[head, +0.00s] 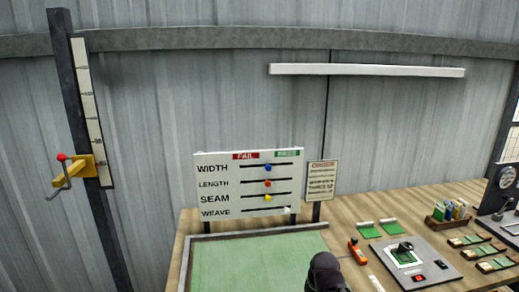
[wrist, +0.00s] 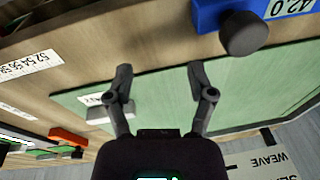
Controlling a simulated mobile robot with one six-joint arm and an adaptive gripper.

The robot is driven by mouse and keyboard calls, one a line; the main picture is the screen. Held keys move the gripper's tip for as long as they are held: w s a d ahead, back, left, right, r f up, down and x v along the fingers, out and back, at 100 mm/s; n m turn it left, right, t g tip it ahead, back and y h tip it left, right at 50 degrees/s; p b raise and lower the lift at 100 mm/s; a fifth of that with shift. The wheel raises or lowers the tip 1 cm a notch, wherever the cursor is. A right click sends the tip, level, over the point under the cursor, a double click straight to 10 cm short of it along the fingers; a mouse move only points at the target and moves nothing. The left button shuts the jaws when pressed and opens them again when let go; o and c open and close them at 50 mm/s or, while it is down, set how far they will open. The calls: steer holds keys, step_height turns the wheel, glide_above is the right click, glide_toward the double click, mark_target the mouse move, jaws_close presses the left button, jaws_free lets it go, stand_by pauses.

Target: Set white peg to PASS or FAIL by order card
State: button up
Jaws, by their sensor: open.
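The check board (head: 205,158) stands at the back of the table with rows WIDTH, LENGTH, SEAM and WEAVE, a red FAIL label (head: 245,156) at left and a green label (head: 287,153) at right, probably PASS. The white peg (head: 288,210) appears small and pale near the right end of the WEAVE slot. The order card (head: 321,180) stands right of the board; its text is too small to read. My gripper (wrist: 160,72) is open and empty above the green mat (wrist: 165,95). In the wrist view, part of the board (wrist: 262,162) shows upside down at bottom right.
Blue, red and yellow pegs sit mid-slot in the upper rows. A blue device (wrist: 205,14) reading 42.0 and a pale block (wrist: 108,113) are near the gripper. An orange tool (head: 357,252), a grey panel (head: 430,265) and sample strips (head: 478,250) occupy the table's right side.

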steer(key=shift+g+h, duration=0.6)
steer(key=shift+g, duration=0.2)
steer(key=s, duration=0.1)
steer(key=s+d, duration=0.1)
steer(key=s, duration=0.2)
steer(key=shift+d+r, duration=0.3)
steer(key=shift+d, duration=0.1)
